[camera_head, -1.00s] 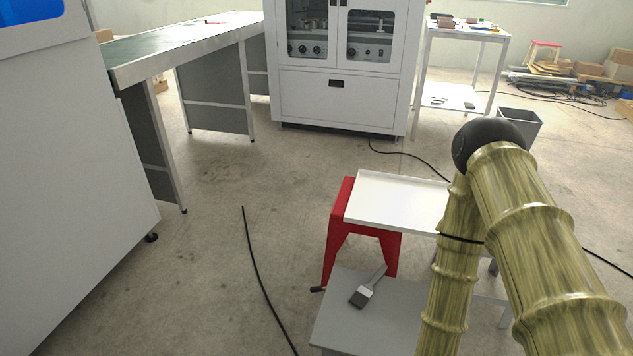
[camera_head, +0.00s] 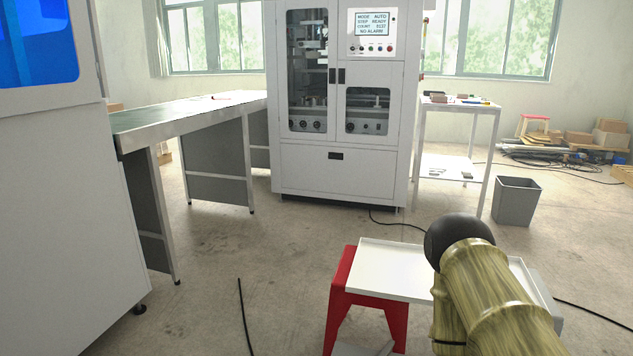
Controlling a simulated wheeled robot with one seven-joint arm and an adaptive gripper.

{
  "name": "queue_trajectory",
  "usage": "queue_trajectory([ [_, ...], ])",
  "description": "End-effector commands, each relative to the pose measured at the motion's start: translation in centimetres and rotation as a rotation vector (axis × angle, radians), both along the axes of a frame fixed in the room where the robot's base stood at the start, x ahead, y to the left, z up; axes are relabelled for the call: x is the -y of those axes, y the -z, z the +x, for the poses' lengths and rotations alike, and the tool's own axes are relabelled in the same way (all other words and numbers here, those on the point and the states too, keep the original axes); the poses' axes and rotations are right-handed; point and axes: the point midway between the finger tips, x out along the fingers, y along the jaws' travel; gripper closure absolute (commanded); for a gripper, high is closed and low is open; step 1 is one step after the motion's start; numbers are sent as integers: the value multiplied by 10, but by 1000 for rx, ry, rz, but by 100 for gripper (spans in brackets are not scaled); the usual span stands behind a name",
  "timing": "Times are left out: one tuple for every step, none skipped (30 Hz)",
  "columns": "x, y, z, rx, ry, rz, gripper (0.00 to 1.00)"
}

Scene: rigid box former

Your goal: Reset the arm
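My arm rises from the lower right of the head view, with yellow-brown, bamboo-like links and a dark round joint at the top of the visible part. My gripper is not in view. The arm stands in front of a white tray (camera_head: 395,268) and hides part of it. The tray rests on a red stool (camera_head: 350,305) and looks empty where it shows.
A white machine cabinet (camera_head: 340,110) stands at the back, with a conveyor table (camera_head: 190,113) to its left. A white side table (camera_head: 460,108) and a grey bin (camera_head: 516,200) stand right. Cables (camera_head: 243,315) cross the floor. Middle floor is open.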

Motion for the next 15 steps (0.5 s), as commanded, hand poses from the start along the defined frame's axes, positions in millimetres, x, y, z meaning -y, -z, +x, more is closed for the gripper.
queue_trajectory([
  [0, 9, 0, 0, 0, 0, 58],
  [0, 11, 0, 0, 0, 0, 58],
  [0, 14, 0, 0, 1, 0, 58],
  [0, 16, 0, 0, 1, 0, 58],
  [0, 18, 0, 0, 1, 0, 58],
  [0, 21, 0, 0, 1, 0, 58],
  [0, 22, 0, 0, 1, 0, 58],
  [0, 23, 0, 0, 1, 0, 58],
  [0, 26, 0, 0, 1, 0, 58],
  [0, 27, 0, 0, 1, 0, 58],
  [0, 29, 0, 0, 1, 0, 58],
  [0, 31, 0, 0, 1, 0, 58],
  [0, 33, 0, 0, 1, 0, 58],
  [0, 35, 0, 0, 1, 0, 58],
  [0, 25, 0, 1, 1, 0, 58],
])
